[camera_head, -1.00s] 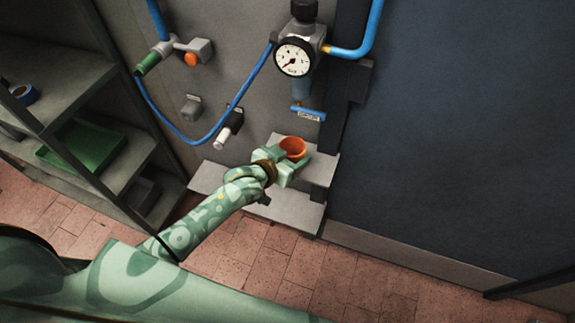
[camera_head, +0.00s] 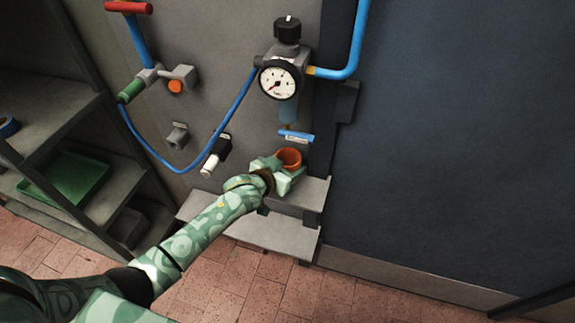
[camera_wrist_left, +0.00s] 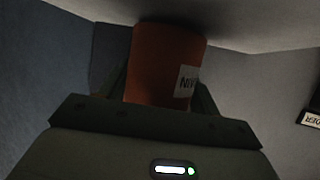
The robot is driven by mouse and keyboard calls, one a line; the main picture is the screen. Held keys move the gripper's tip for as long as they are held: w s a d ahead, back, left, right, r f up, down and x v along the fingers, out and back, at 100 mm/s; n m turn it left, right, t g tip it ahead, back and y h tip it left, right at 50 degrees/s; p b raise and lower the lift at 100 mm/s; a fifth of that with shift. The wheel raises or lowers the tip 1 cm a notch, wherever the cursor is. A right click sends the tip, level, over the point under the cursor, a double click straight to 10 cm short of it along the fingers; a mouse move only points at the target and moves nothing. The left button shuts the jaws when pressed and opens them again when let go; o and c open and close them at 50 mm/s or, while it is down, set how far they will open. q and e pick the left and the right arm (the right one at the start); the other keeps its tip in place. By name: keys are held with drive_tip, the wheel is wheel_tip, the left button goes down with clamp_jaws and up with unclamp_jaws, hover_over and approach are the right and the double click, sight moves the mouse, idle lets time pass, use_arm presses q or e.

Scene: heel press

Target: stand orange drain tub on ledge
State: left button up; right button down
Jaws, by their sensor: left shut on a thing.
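The orange drain tub (camera_head: 289,157) is held in my left gripper (camera_head: 278,173) near the wall, just below the blue drain piece (camera_head: 296,136) under the gauge unit. Its open mouth faces up toward the head camera. The grey upper ledge (camera_head: 310,194) is below and around it; I cannot tell whether the tub's base touches it. In the left wrist view the tub (camera_wrist_left: 165,62) sits between the fingers, with a white label on its side, and a pale grey surface shows close beyond its far end. My right gripper is not in view.
A pressure gauge (camera_head: 278,82) and blue pipe (camera_head: 354,40) are on the wall above. A blue hose (camera_head: 236,110) and black-and-white fitting (camera_head: 215,156) are to the left. A lower grey step (camera_head: 275,237) is below. A shelf with a green tray (camera_head: 66,179) stands left.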

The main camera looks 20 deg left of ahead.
use_arm(q)
drive_tip(key=shift+f, duration=0.4)
drive_tip(key=o, duration=1)
drive_tip(key=shift+s+r, duration=0.15)
drive_tip(key=shift+s, duration=0.1)
drive_tip(key=p+v, duration=0.6)
drive_tip(key=v, duration=0.9)
drive_tip(key=shift+s+a, duration=0.15)
drive_tip(key=shift+s, duration=0.25)
